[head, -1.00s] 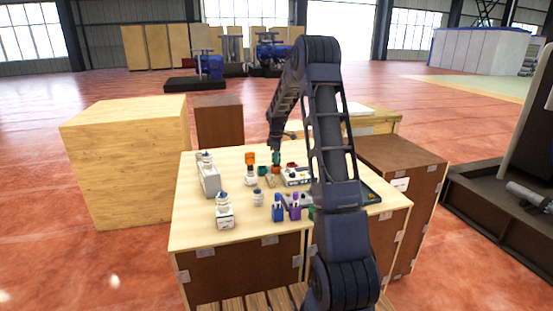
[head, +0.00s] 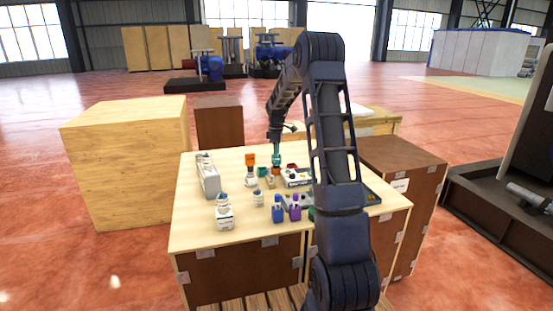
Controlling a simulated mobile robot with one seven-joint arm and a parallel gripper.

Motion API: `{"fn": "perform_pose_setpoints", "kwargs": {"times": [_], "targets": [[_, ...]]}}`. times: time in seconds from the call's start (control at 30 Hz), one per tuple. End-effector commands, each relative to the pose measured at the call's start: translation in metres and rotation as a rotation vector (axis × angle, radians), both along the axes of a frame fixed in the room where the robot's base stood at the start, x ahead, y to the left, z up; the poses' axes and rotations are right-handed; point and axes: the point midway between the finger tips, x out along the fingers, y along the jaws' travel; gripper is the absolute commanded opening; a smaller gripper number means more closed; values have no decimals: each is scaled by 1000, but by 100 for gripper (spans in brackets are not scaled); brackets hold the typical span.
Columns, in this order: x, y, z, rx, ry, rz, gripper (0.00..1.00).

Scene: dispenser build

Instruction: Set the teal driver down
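The teal driver (head: 277,156) is upright near the back middle of the table, directly below my gripper (head: 276,142). Its lower end is close to a small orange-red piece (head: 276,170); I cannot tell whether they touch. The fingertips are at or just above the driver's top. They are too small and dark to show whether they are open or shut on it.
An orange-topped driver (head: 250,160) stands left of the teal one. A white box (head: 299,178) is close on the right. Blue (head: 278,212) and purple (head: 295,211) bottles and a white dispenser (head: 224,214) stand nearer. The table's (head: 190,232) front left is clear.

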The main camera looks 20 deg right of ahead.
Motion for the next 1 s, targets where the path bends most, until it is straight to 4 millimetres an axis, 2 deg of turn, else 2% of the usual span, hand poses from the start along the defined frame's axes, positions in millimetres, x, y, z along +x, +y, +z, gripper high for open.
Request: {"fn": "perform_pose_setpoints", "kwargs": {"times": [0.1, 0.3, 0.63, 0.77, 1.0], "targets": [[0, 0, 26, 0, -3, 0, 39], [0, 0, 59, 0, -2, 0, 39], [-6, 1, 85, -1, -6, -15, 39], [-29, 6, 106, -6, -27, -67, 39], [-97, 15, 152, -8, -85, -233, 39]]}}
